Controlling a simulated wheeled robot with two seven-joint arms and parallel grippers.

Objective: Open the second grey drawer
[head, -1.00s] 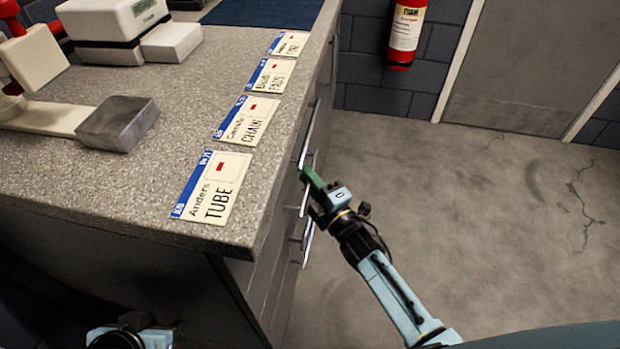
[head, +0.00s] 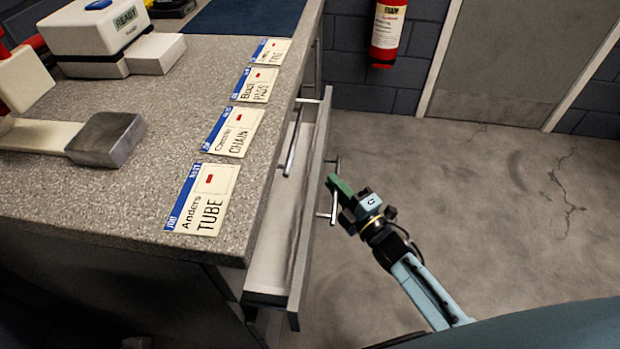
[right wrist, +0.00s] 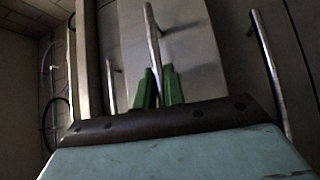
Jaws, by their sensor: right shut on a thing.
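A grey drawer (head: 305,235) stands partly pulled out from the bench's right side, and its pale inside (head: 268,255) shows from above. Another metal handle (head: 292,150), on a closed front above it, is nearer the bench top. My right gripper (head: 338,186), with green fingers, is at the open drawer's bar handle (head: 334,208), outside the front. In the right wrist view the green fingers (right wrist: 159,88) are shut around the upright metal handle (right wrist: 153,40). My left gripper is not visible in the head view.
The speckled bench top (head: 160,195) carries several job cards, including the TUBE card (head: 208,205), and a metal block (head: 105,138). Open floor (head: 450,215) lies to the right. A fire extinguisher (head: 387,30) hangs on the back wall.

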